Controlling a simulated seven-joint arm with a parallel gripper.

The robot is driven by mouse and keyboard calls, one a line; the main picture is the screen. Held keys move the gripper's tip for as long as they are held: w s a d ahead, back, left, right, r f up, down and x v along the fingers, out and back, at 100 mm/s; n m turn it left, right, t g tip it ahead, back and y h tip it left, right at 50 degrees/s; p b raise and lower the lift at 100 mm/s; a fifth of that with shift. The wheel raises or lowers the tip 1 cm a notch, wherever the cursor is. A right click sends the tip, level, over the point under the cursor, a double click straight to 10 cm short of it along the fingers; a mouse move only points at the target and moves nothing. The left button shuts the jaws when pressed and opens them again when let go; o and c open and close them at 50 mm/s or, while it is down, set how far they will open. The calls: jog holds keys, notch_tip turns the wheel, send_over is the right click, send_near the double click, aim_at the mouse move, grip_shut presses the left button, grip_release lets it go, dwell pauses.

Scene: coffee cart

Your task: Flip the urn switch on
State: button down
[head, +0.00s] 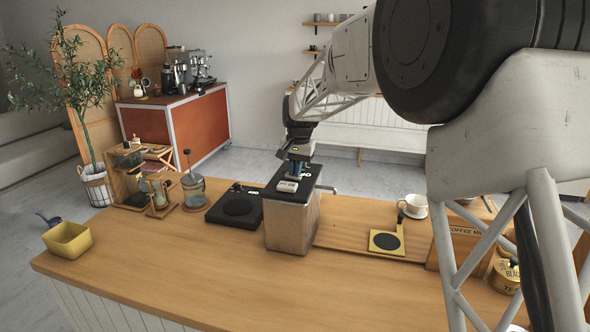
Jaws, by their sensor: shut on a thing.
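The urn (291,226) is a box with metallic sides and a black top, standing upright on the wooden counter near the middle of the head view. A small pale switch block (287,186) sits on its black top, with white lettering nearby. My gripper (296,172) points down over the black top, just behind the pale block. Its jaws are shut on the switch, but the fingertips are small and partly hidden. I cannot tell which way the switch is set. A short lever or spout (327,189) sticks out at the urn's right.
A black flat device (234,208) stands close left of the urn, with a French press (193,192) beyond it. A yellow bin (68,240) is at the far left. Right are a yellow-framed pad (386,241) and white cup (416,204). The front counter (200,275) is clear.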

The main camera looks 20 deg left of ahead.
aim_at(300, 176)
jog(key=shift+d+f, duration=0.1)
notch_tip(300, 176, up, 14)
jog(key=d, duration=0.1)
jog(key=shift+d, duration=0.3)
dwell(0.3)
jog(key=shift+a, duration=0.1)
dwell(0.3)
jog(key=shift+a+r+y, duration=0.2)
jog(key=shift+a+y, duration=0.2)
jog(key=shift+f, duration=0.2)
jog(key=f, duration=0.4)
jog(key=a+f, duration=0.1)
jog(key=f, duration=0.4)
jog(key=a+f, duration=0.1)
jog(key=f, duration=0.3)
jog(key=shift+a+f, duration=0.1)
jog(key=shift+f, duration=0.1)
